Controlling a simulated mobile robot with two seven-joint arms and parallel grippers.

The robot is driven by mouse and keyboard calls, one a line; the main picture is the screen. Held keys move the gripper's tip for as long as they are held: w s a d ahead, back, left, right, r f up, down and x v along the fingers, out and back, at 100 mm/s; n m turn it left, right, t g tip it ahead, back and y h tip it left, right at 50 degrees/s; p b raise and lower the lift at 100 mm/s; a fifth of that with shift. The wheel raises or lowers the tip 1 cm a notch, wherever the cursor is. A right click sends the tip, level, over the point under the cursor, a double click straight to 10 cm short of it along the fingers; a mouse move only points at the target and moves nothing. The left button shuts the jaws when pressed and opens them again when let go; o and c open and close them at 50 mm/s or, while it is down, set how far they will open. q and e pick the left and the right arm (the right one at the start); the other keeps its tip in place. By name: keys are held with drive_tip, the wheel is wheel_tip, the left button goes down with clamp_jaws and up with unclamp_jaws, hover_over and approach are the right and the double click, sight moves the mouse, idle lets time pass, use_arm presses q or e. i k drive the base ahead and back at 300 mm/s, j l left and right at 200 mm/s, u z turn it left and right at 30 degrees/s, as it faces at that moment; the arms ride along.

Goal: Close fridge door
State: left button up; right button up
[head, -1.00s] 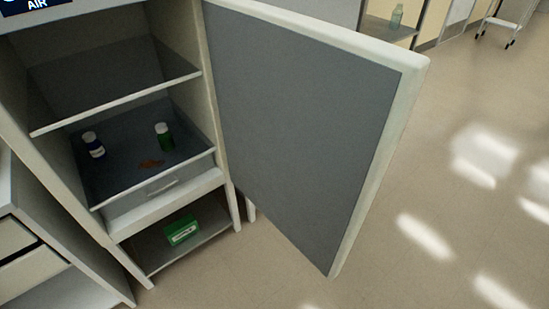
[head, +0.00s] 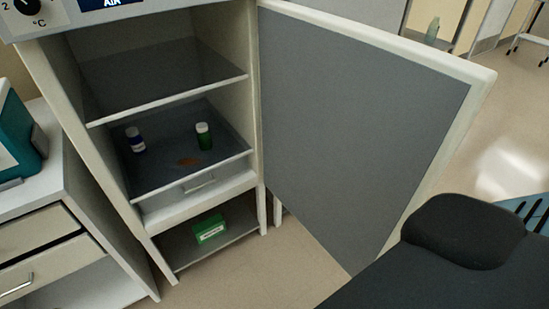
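The fridge door (head: 362,125) stands wide open, hinged on the right side of the fridge cabinet (head: 200,207). It has a grey inner panel and a pale rim. Inside the fridge, a white-capped blue bottle (head: 135,140) and a white-capped green bottle (head: 204,137) stand on the lower shelf, with a brown patch beside them. A dark part of my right arm comes in at the lower right, in front of the door's lower outer corner in the picture. I cannot tell whether it touches the door. Neither gripper's fingers show.
A green box (head: 209,230) lies on the open shelf under the fridge. A white drawer unit (head: 40,230) with a teal device (head: 18,140) on top stands at the left. A stool (head: 530,40) is far off at the upper right.

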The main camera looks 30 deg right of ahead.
sight(359, 122)
drive_tip(key=l+u, duration=0.1)
drive_tip(key=u, duration=0.4)
drive_tip(key=k+l, duration=0.1)
drive_tip(key=l, duration=0.3)
drive_tip(key=k+l, duration=0.1)
drive_tip(key=l, duration=0.35)
drive_tip(key=k+l, duration=0.15)
drive_tip(key=l, duration=0.25)
drive_tip(key=k+l, duration=0.1)
drive_tip(key=l, duration=0.3)
drive_tip(key=k+l, duration=0.1)
drive_tip(key=l, duration=0.35)
drive_tip(key=k+l, duration=0.1)
drive_tip(key=l, duration=0.3)
drive_tip(key=k+l, duration=0.15)
drive_tip(key=l, duration=0.3)
